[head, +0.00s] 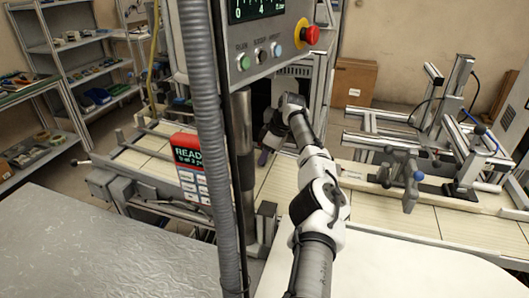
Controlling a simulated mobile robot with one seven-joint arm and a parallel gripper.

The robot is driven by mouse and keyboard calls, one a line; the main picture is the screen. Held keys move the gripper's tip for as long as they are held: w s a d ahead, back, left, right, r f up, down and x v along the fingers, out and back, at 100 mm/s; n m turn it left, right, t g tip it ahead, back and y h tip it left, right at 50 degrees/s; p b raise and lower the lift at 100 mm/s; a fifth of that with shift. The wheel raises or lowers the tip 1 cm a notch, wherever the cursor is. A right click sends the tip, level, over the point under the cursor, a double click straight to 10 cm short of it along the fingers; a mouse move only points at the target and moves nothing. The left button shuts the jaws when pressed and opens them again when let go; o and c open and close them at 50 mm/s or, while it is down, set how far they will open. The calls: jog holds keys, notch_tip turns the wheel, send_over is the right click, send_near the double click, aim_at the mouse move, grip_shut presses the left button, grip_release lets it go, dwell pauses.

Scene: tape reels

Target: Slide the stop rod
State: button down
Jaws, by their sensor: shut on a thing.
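My arm reaches forward over the pale table to the machine's roller bed. My gripper (264,150) is at its far end, small and dark, pointing down beside the grey column. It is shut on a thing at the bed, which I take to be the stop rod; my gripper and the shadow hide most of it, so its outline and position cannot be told.
A control panel (262,58) with a red button hangs above. A metal clamp frame (410,170) is at right. Shelves (62,45) stand back left, a cardboard box (355,82) behind.

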jog(key=shift+r, duration=0.1)
jog(key=c, duration=0.9)
grip_release()
jog(key=b+v, duration=0.3)
jog(key=v, duration=0.9)
jog(key=shift+s, duration=0.1)
jog(key=shift+c, duration=0.3)
